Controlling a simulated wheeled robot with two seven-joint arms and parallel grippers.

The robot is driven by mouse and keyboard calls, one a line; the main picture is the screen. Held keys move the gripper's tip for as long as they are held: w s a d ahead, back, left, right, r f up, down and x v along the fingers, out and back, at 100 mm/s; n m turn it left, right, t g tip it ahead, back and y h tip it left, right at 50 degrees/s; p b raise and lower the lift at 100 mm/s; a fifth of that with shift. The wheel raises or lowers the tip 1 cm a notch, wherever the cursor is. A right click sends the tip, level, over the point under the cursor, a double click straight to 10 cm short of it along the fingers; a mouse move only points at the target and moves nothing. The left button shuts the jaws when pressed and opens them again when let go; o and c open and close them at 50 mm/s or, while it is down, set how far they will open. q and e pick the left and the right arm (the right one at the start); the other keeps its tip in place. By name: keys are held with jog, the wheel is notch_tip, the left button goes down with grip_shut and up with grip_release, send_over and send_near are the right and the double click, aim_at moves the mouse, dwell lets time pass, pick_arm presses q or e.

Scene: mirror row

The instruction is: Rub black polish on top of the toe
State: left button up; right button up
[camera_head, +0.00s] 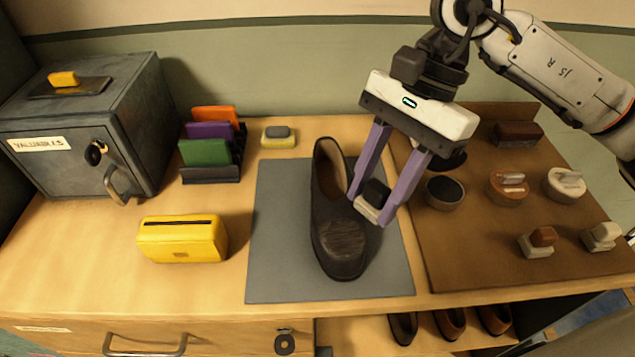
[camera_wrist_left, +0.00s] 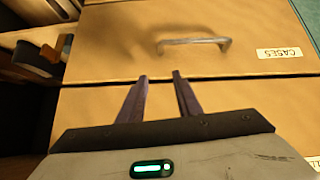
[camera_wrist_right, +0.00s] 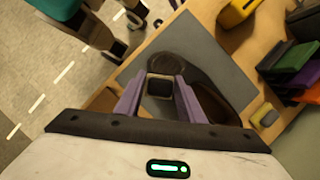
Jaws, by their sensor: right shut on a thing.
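A dark shoe (camera_head: 328,205) lies on the grey mat (camera_head: 275,275), its toe toward the front edge of the table. The toe top shows a duller, scuffed-looking patch. My right gripper (camera_head: 372,205) is shut on a small applicator (camera_head: 368,208) with a pale block and a black part. It is held beside the shoe, to the right of the toe; I cannot tell whether it touches. In the right wrist view the applicator (camera_wrist_right: 160,87) sits between the fingertips, near the shoe's toe (camera_wrist_right: 172,62). My left gripper (camera_wrist_left: 160,77) is open and empty in front of drawer fronts.
A brown board (camera_head: 470,265) at right bears an open tin of black polish (camera_head: 444,192), other tins, a brush (camera_head: 518,134) and two more applicators (camera_head: 537,242). A yellow case (camera_head: 182,239), a rack (camera_head: 212,172), a sponge (camera_head: 279,137) and a safe (camera_head: 90,130) stand at left.

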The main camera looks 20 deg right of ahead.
jog(key=shift+r+p, duration=0.6)
jog(key=shift+r, duration=0.85)
